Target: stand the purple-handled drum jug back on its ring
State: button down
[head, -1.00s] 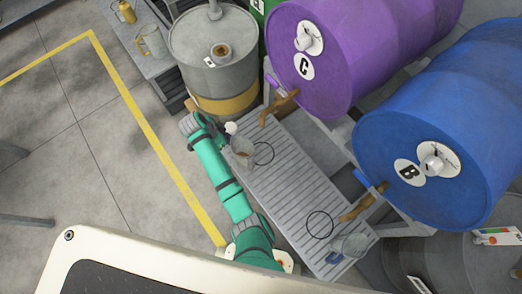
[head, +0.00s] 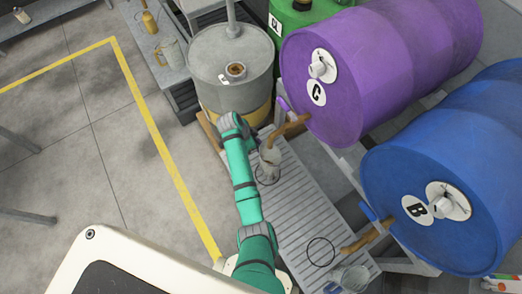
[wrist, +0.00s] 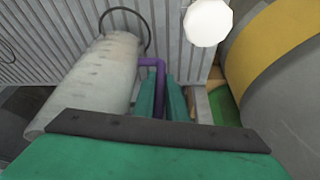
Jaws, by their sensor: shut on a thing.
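My gripper (wrist: 161,98) is shut on that handle. A thin black ring (head: 267,176) on the grate lies under the jug, which hides part of it; the ring also shows past the jug's far end in the wrist view (wrist: 148,32). I cannot tell whether the jug's base touches the grate. In the head view my arm hides the fingers.
The purple drum C (head: 345,85) and its brown spout (head: 290,130) overhang the jug. A grey drum (head: 232,60) stands close behind my wrist. A blue drum B (head: 440,190), a second ring (head: 321,252) and another jug (head: 352,278) are to the right.

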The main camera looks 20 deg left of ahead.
aim_at(267, 158)
jog(key=shift+s+a+f, duration=0.1)
jog(key=shift+a+f, duration=0.15)
jog(key=shift+f, duration=0.1)
notch_tip(267, 158, down, 3)
jog(key=shift+f, duration=0.1)
jog(key=shift+d+f, duration=0.1)
jog(key=shift+f, duration=0.3)
jog(key=c, duration=1.8)
grip_release()
jog(key=shift+o, duration=0.2)
